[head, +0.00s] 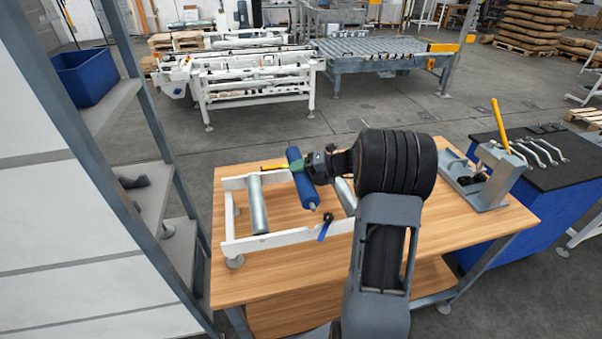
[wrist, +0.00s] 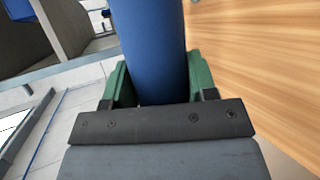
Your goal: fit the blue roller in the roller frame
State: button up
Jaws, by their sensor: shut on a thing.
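The blue roller (head: 301,180) is in my gripper (head: 312,171), tilted lengthwise over the white roller frame (head: 284,238) on the wooden table. In the wrist view the blue roller (wrist: 153,50) runs up between the green fingers of my gripper (wrist: 151,85), which are shut on it. The frame holds a grey roller (head: 257,205) to the left, and another grey roller (head: 345,195) shows to the right, partly hidden by my arm. A small blue-handled lever (head: 325,226) is at the frame's near rail. Whether the blue roller touches the frame is unclear.
A grey fixture (head: 487,178) with a yellow handle stands at the table's right end. Wrenches (head: 540,150) lie on a black-topped blue cabinet beyond it. A shelf rack with a blue bin (head: 84,78) is at the left. The table's front-left wood (head: 290,285) is clear.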

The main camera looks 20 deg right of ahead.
jog(key=shift+f+b, duration=2.95)
jog(key=shift+b, duration=0.55)
jog(key=shift+s+p, duration=0.1)
jog(key=shift+p, duration=0.55)
jog(key=shift+f, duration=0.25)
jog(key=shift+f, duration=0.35)
jog(key=shift+f, duration=0.95)
jog(key=o, duration=1.4)
jog(key=shift+c, duration=0.2)
jog(key=shift+f, duration=0.1)
